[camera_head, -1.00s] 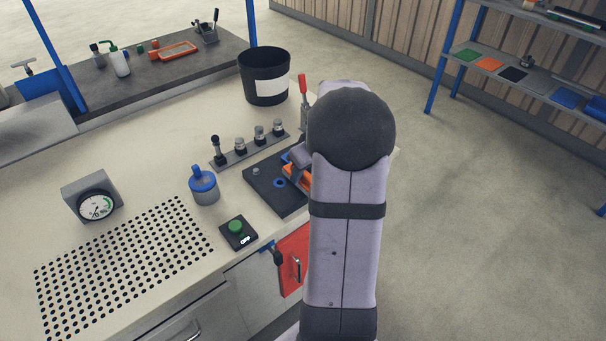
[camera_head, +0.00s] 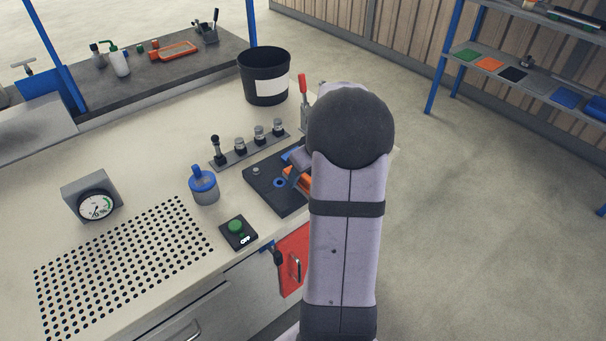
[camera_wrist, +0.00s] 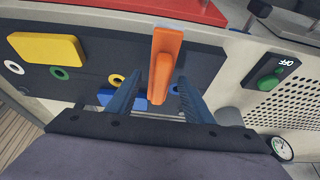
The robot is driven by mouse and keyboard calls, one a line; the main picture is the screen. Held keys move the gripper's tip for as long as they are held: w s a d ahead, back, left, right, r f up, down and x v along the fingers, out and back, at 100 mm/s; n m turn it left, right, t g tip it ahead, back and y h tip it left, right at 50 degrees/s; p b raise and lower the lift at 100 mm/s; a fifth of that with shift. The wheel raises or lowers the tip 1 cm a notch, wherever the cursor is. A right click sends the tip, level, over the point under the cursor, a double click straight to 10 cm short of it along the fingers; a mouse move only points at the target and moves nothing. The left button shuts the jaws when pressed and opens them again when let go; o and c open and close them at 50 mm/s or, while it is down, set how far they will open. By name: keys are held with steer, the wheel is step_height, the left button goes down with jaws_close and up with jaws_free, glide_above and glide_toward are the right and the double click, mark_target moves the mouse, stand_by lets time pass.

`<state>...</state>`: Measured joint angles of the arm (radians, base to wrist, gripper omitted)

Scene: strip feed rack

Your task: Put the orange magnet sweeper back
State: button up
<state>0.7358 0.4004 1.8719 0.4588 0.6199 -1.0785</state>
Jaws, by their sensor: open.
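The orange magnet sweeper (camera_wrist: 163,62) stands up from the dark board (camera_wrist: 85,82) in the wrist view, with a handle-like part rising toward my camera. My gripper (camera_wrist: 160,82) is open, with one blue finger on each side of the sweeper's near end. I cannot tell whether either finger touches it. In the head view the sweeper (camera_head: 299,179) is partly hidden behind my arm, with a blue finger of my gripper (camera_head: 292,172) in front of it. The board (camera_head: 268,187) also shows there.
A yellow block (camera_wrist: 46,49) and coloured rings are on the board. The OFF switch box (camera_head: 238,232), blue-topped container (camera_head: 204,186), row of small knobs (camera_head: 240,148) and black bin (camera_head: 265,77) stand nearby. A red panel (camera_head: 293,262) is below the bench edge.

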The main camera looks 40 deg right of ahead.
steer(key=v, duration=1.2)
steer(key=shift+b, duration=0.3)
steer(key=shift+r, duration=0.1)
steer(key=s+a+f+g, duration=0.1)
steer(key=a+f, duration=0.2)
steer(key=a, duration=0.4)
steer(key=s+a+f+g, duration=0.1)
steer(key=a+f, duration=0.2)
steer(key=a, duration=0.4)
steer(key=s+a+f+g, duration=0.2)
steer(key=s+a+f, duration=0.5)
steer(key=s+a, duration=0.4)
steer(key=shift+a+g, duration=0.3)
steer(key=shift+a, duration=0.7)
steer(key=shift+w, duration=0.1)
